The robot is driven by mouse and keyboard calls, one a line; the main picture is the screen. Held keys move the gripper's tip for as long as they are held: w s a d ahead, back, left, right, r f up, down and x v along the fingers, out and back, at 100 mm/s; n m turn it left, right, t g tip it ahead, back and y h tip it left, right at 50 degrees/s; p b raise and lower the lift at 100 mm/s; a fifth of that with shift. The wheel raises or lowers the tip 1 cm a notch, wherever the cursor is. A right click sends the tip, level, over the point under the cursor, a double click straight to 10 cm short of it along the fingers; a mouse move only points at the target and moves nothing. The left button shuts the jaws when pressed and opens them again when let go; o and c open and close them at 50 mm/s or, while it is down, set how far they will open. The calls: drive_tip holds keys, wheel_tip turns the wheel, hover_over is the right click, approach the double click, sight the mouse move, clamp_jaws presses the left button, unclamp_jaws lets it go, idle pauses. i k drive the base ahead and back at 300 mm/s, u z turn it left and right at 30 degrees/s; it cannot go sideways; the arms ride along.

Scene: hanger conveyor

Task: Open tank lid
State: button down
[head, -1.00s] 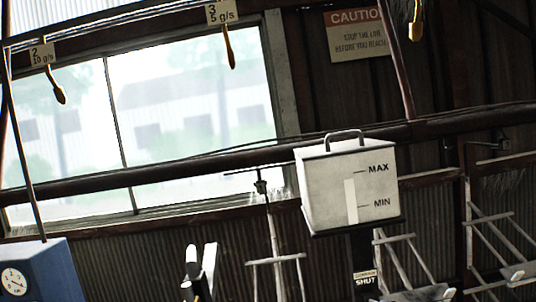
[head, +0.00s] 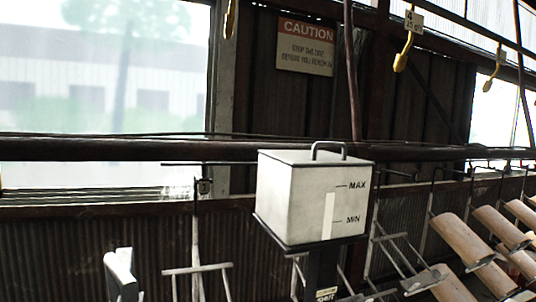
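The white tank (head: 290,205) stands right of the picture's middle on a dark stand, with MAX and MIN marks and a pale level strip on its front. Its flat lid (head: 300,157) lies shut on top and carries a grey arched handle (head: 328,147). My gripper (head: 120,272) appears to be the pale and dark piece at the lower left edge, partly cut off. It is left of and lower than the tank in the picture, apart from the lid and handle. Its finger gap does not show clearly.
A dark horizontal pipe (head: 90,149) runs behind the tank. A caution sign (head: 305,46) hangs on the wall behind. Yellow hooks (head: 403,52) hang overhead. Several brown rollers (head: 463,240) on frames stand at the right, close to the tank.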

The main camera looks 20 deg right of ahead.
sight(314, 156)
drive_tip(key=u, duration=0.2)
drive_tip(key=i, duration=1)
drive_tip(key=z, duration=0.1)
